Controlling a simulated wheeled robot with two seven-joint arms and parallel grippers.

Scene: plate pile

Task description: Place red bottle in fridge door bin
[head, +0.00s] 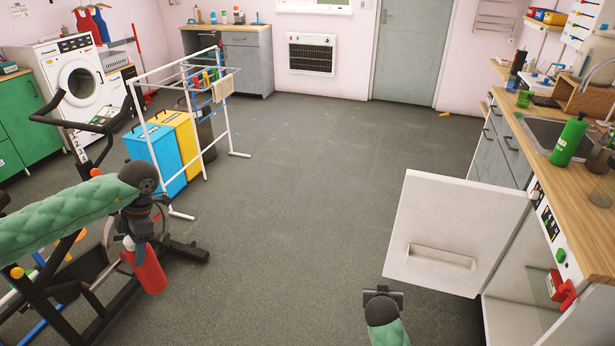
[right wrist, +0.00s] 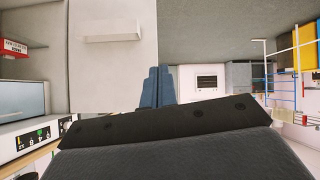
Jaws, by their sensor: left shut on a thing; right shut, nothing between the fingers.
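The red bottle (head: 149,269) hangs tilted from my left gripper (head: 135,244) at the left of the head view. The gripper is shut on it, and the hand hides the bottle's top. The fridge door (head: 445,222) stands open at the right, with a pale door bin (head: 441,257) on its inner face. The bin also shows in the right wrist view (right wrist: 113,32). My right gripper (head: 383,293) is low in front of the door's left side. Its fingers (right wrist: 158,88) are shut with nothing between them. The bottle is far left of the bin.
The fridge interior (head: 513,317) opens below the wooden counter (head: 567,190), which carries a green bottle (head: 568,141) and a sink. A white drying rack (head: 226,110) and blue and yellow bins stand left. The middle floor (head: 310,200) is clear.

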